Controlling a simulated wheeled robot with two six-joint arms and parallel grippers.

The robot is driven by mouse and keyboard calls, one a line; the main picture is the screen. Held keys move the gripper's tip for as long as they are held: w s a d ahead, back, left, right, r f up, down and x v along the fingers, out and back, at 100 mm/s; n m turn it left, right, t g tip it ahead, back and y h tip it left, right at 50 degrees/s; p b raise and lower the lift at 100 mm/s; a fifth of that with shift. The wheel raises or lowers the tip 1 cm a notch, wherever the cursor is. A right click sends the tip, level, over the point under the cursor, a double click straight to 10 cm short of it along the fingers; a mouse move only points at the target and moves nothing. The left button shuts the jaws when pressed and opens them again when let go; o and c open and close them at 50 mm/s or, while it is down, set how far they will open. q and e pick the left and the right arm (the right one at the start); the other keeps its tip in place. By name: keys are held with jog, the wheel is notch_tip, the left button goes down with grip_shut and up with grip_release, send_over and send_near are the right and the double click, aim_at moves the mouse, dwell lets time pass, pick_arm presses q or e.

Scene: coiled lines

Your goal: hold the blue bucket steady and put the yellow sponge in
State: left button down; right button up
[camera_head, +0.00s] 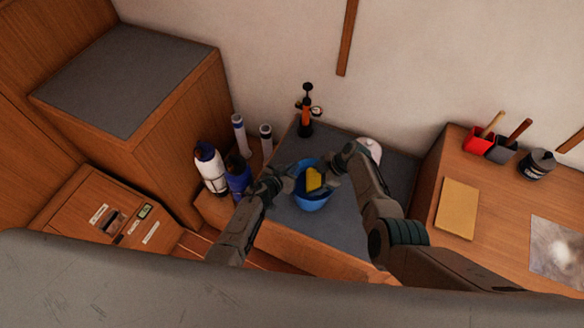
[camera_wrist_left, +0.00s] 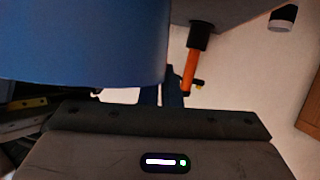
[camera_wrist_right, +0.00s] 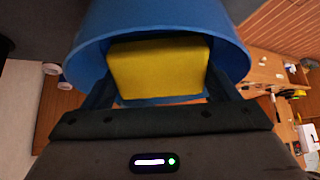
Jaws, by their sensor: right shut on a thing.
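The blue bucket (camera_head: 312,201) stands upright on the grey-topped surface, its mouth facing up. The yellow sponge (camera_head: 314,179) is at the bucket's mouth. My right gripper (camera_head: 327,177) is shut on the sponge; in the right wrist view the sponge (camera_wrist_right: 160,68) sits between the fingers, within the bucket's rim (camera_wrist_right: 237,62). I cannot tell whether it touches the bottom. My left gripper (camera_head: 281,182) is at the bucket's left side. In the left wrist view the bucket wall (camera_wrist_left: 80,40) hides the fingertips; the finger bases are close together, and the gripper looks shut.
White (camera_head: 210,168) and blue (camera_head: 237,176) bottles stand left of the bucket. An orange-and-black tool (camera_head: 306,112) stands behind it. The desk at right holds a tan pad (camera_head: 458,207), a red cup (camera_head: 478,140) and a dark jar (camera_head: 537,163). A wooden cabinet (camera_head: 170,110) rises at left.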

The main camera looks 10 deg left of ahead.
jog(key=shift+f, duration=0.2)
jog(key=o, duration=1.2)
jog(key=shift+r, duration=0.1)
jog(key=v, duration=1.2)
jog(key=shift+a, duration=0.1)
pick_arm(q)
jog(key=c, duration=1.6)
grip_release()
